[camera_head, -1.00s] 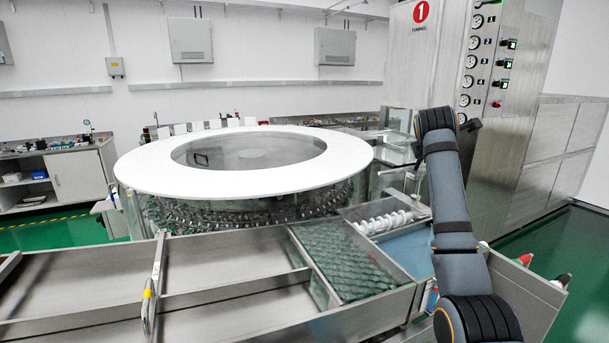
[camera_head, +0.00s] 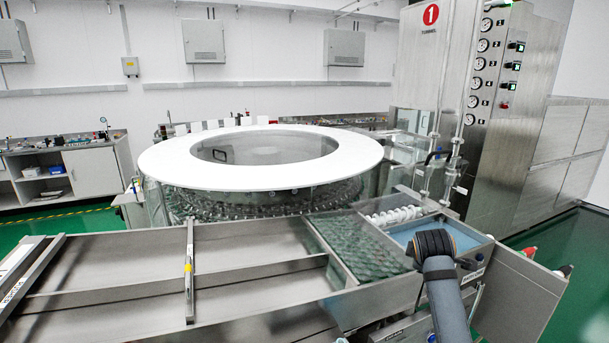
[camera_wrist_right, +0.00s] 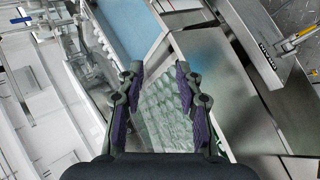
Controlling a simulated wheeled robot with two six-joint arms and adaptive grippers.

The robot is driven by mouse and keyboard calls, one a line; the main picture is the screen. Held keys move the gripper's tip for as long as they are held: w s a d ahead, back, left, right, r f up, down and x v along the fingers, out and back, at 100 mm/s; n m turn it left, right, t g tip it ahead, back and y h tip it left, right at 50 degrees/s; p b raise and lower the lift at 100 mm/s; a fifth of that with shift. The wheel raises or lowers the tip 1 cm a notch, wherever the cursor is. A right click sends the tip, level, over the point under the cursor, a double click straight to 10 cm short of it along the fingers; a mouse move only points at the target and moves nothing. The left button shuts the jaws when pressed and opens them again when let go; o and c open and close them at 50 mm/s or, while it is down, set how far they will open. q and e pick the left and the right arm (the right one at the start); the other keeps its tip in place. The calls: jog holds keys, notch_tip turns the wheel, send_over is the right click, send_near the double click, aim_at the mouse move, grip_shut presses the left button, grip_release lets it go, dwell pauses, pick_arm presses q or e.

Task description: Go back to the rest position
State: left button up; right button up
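My right arm comes in from the bottom right of the head view; its gripper is hidden there. In the right wrist view my right gripper (camera_wrist_right: 158,76) is open, its purple-padded fingers apart with nothing held between them. Beyond the fingers lies the compartment of clear glass vials (camera_wrist_right: 165,112), which also shows in the head view (camera_head: 360,250). My left gripper and left arm are not in view.
The rotary washer with its white ring (camera_head: 165,165) stands behind the steel table (camera_head: 120,265). A blue-floored compartment (camera_head: 462,238) and white screw feed (camera_head: 395,214) lie near my right arm. The steel tunnel (camera_head: 540,150) stands at right. Green floor is open at far right.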

jog(key=s+a+f+m+g+y, duration=0.25)
jog(key=s+f+m, duration=0.25)
jog(key=s+f, duration=1.1)
jog(key=s+a+f+m+g, duration=0.1)
jog(key=s+a+f+m, duration=0.15)
jog(key=s, duration=0.75)
jog(key=s+a+f+m+g, duration=0.2)
jog(key=s+a+m, duration=0.15)
jog(key=s, duration=0.55)
jog(key=s+d+f, duration=0.1)
jog(key=d+f, duration=0.1)
jog(key=f, duration=1.1)
jog(key=s+d+f, duration=0.1)
jog(key=f, duration=1.1)
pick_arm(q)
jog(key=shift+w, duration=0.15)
pick_arm(e)
jog(key=s+d+f+g+y, duration=0.1)
jog(key=s+f+g, duration=0.1)
jog(key=s+f, duration=1.6)
jog(key=shift+s+d+m, duration=0.35)
jog(key=shift+s+m, duration=0.05)
jog(key=shift+s, duration=0.25)
jog(key=shift+f, duration=0.1)
